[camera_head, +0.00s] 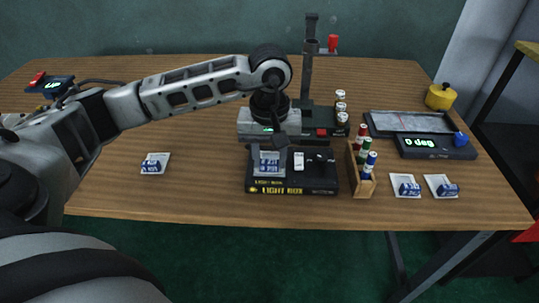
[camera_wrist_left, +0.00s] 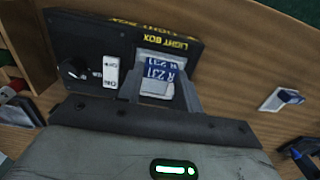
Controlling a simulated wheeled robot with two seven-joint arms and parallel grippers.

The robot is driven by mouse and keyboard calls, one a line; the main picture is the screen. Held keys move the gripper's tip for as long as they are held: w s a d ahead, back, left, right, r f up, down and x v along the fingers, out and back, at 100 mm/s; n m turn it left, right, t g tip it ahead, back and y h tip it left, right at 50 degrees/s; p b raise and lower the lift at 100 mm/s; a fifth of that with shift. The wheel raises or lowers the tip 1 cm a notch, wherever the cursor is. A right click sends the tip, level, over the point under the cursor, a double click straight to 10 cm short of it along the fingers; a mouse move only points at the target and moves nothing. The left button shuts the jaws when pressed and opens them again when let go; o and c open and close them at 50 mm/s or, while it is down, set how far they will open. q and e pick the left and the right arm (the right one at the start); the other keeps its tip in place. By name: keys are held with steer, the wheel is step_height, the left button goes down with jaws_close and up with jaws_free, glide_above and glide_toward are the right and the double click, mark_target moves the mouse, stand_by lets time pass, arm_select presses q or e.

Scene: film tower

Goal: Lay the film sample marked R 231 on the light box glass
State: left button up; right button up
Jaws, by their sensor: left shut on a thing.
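The light box (camera_head: 318,185) is a black unit with yellow lettering near the table's front middle; it also fills the upper left wrist view (camera_wrist_left: 75,38). My left gripper (camera_head: 269,152) reaches down over its left part. In the left wrist view the fingers (camera_wrist_left: 160,92) are shut on a film sample (camera_wrist_left: 163,70) with a blue label reading R 231. The sample is over the pale glass, which it and the fingers mostly cover; I cannot tell whether it touches the glass. My right gripper is not in view.
Other blue-tagged samples lie at the left (camera_head: 155,163) and right (camera_head: 405,185) (camera_head: 441,186). A wooden rack (camera_head: 361,182) with capped bottles stands just right of the light box. A grey column instrument (camera_head: 310,70) stands behind it. The table's left front is mostly clear.

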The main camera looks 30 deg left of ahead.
arm_select(q)
steer(key=o, duration=1.7)
steer(key=shift+r, duration=0.15)
steer(key=shift+r+p, duration=0.6)
steer(key=shift+r, duration=0.25)
steer(key=shift+r+p, duration=1)
steer(key=shift+r, duration=0.8)
steer(key=shift+r+p, duration=0.4)
steer(key=shift+r, duration=0.35)
